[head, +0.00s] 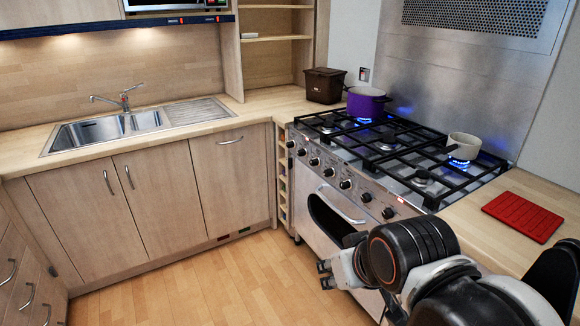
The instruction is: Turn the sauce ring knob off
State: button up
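The range cooker (325,205) has a row of several black knobs (345,184) along its front panel. Labels are too small to read, so I cannot tell which knob is the sauce ring's. A small cream saucepan (464,146) sits on the right of the hob, with a blue flame (458,162) under it. A purple pot (366,104) stands at the far left back, also over a blue flame. My gripper (325,275) is in front of the oven, below the knobs and apart from them. Its two dark fingertips look separated, with nothing between them.
A red mat (523,217) lies on the right worktop. A brown box (324,86) stands on the worktop left of the hob. The oven door handle (341,206) juts out below the knobs. The wooden floor (205,288) left of my gripper is clear.

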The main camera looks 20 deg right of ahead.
aim_at(332, 172)
jog(key=i+j, duration=0.2)
jog(key=j, duration=0.15)
jog(key=i+j, duration=0.25)
jog(key=j, duration=0.15)
jog(key=i+j+z, duration=0.1)
jog(key=j, duration=0.25)
jog(key=i+j, duration=0.55)
jog(key=j, duration=0.2)
jog(key=i+j, duration=0.2)
jog(key=j, duration=0.2)
jog(key=i+j+z, duration=0.1)
jog(key=j, duration=0.3)
jog(key=z, duration=0.45)
jog(key=j+z, duration=0.15)
jog(key=z, duration=0.3)
jog(key=i+j+z, duration=0.1)
jog(key=z, duration=0.35)
jog(key=j+z, duration=0.1)
jog(key=z, duration=0.8)
